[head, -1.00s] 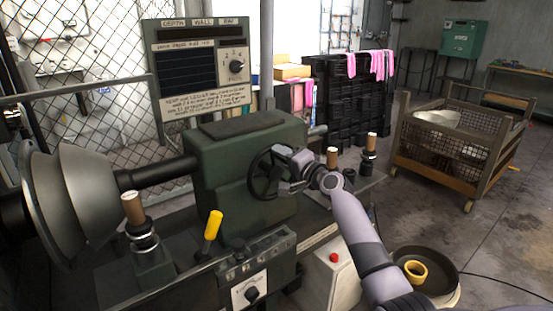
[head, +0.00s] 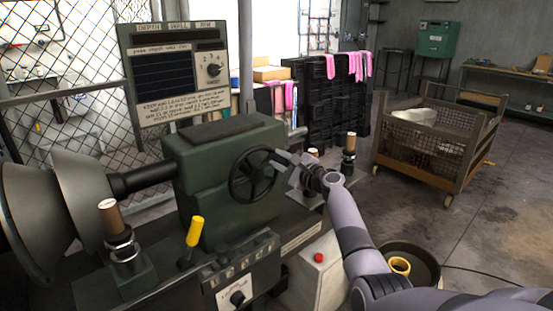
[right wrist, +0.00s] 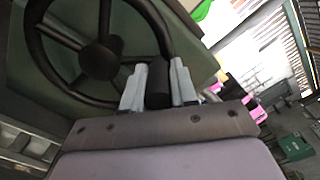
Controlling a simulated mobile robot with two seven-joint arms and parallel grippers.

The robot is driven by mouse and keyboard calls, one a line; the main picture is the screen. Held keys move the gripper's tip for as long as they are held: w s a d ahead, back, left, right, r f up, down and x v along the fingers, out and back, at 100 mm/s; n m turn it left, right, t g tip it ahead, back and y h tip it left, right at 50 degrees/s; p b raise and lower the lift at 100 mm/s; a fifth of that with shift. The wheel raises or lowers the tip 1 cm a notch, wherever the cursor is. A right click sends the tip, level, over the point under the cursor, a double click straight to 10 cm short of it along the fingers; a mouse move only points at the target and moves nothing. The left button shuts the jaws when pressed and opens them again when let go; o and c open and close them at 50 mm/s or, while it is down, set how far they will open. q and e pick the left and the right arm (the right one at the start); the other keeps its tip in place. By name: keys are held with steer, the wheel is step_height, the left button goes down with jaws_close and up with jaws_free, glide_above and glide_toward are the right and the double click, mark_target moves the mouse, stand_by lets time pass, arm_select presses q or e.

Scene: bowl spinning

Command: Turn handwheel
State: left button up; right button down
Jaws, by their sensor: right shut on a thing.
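The dark handwheel (head: 233,190) sits on the right end of the green machine housing (head: 205,160). My right gripper (head: 280,160) is at the wheel's upper right side in the head view. In the right wrist view, the wheel's rim and spokes fill the upper left, with its hub (right wrist: 100,62) in plain view. The two grey fingers of my right gripper (right wrist: 158,75) stand on either side of a dark cylindrical handle (right wrist: 158,92) by the rim, shut on it. My left gripper is not in view.
A yellow-handled lever (head: 195,231) and a control panel (head: 238,290) are in front of the housing. Wooden-topped handles (head: 110,216) stand left and right. A round pan (head: 425,262) with a yellow ring lies at lower right. A wheeled cart (head: 420,150) stands on open floor.

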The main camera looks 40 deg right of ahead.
mark_target(276, 173)
steer(key=m, duration=0.1)
steer(key=d+f+m, duration=0.1)
steer(key=m, duration=0.1)
steer(key=shift+d+f, duration=0.15)
steer(key=shift+f, duration=0.15)
steer(key=shift+w+d+f+m, duration=0.1)
steer(key=shift+f+m, duration=0.7)
steer(key=shift+m, duration=0.45)
steer(key=shift+s+d+f+m, duration=0.1)
steer(key=shift+f+m, duration=0.7)
steer(key=shift+m, duration=0.4)
steer(key=shift+w+d+f+m, duration=0.1)
steer(key=shift+f+m, duration=0.7)
steer(key=shift+m, duration=0.45)
steer(key=shift+a+f, duration=0.1)
steer(key=c, duration=0.9)
jaws_free()
